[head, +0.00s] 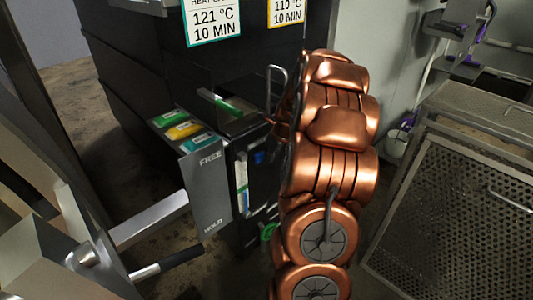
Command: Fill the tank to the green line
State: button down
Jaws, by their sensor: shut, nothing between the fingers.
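A dark box-like unit (232,150) stands left of centre. On its front is a narrow upright pale strip (241,172), which looks like a level gauge, with green low on it. I cannot make out a water level. A small green round part (268,232) shows low on the unit, partly behind my arm. My copper-coloured arm fills the middle of the view and covers the unit's right side. My gripper is hidden behind the arm links, so its place relative to the gauge and green part does not show.
A grey plate (207,190) marked FREE and HOLD stands by a metal lever (150,218). Green, yellow and teal labels (183,130) lie on a ledge. Signs (213,20) hang on the dark wall behind. A perforated metal cage (455,210) stands at the right.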

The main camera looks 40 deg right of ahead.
jog(key=p+v, duration=0.1)
jog(key=v, duration=0.7)
jog(key=shift+s, duration=0.2)
jog(key=shift+r, duration=0.15)
jog(key=shift+s, duration=0.1)
